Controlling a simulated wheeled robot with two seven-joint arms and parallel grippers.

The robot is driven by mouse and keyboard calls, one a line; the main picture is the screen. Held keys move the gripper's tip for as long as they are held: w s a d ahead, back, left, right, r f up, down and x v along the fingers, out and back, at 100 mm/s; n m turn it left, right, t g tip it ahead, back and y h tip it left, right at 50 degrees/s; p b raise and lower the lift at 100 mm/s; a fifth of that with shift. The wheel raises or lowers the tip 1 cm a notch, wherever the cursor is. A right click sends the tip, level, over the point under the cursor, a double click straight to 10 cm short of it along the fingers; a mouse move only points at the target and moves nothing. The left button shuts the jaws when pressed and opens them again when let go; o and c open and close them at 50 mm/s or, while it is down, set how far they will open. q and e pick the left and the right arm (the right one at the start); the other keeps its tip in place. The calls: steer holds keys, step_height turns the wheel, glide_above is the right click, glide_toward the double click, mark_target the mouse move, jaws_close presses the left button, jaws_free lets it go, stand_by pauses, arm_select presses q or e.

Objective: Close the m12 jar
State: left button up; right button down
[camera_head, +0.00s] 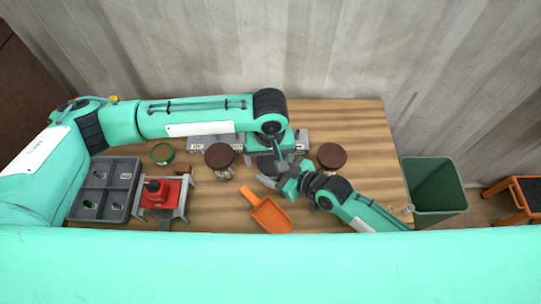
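Two jars with brown round lids stand on the table, one left of centre (219,156) and one right of centre (331,156). A dark round shape (266,164) lies between them, partly covered by my arms; I cannot tell if it is a jar or a lid. No m12 label is readable. My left gripper (283,160) points down over this middle spot, close to my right gripper (268,181), which reaches in from the lower right. The fingers of both are small and overlap, so their opening and any held thing are unclear. A green-rimmed round piece (162,154) lies at the left.
A grey compartment tray (105,190) and a red object (160,192) on a grey stand are at the left. An orange scoop (271,216) lies in front of the grippers. A green bin (434,186) stands beyond the table's right edge. The table's back right is clear.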

arm_select(q)
steer(key=shift+o, duration=0.2)
steer(key=shift+d+r, duration=0.1)
steer(key=shift+d, duration=0.1)
steer(key=shift+r, duration=0.5)
step_height(320, 180, up, 4)
steer(key=shift+f, duration=0.25)
steer(key=shift+a, duration=0.1)
steer(key=shift+c, duration=0.3)
step_height(320, 180, up, 2)
steer(key=shift+s+r+n, duration=0.1)
steer(key=shift+n, duration=0.9)
steer(key=shift+r+n, duration=0.6)
steer(key=shift+n, duration=0.1)
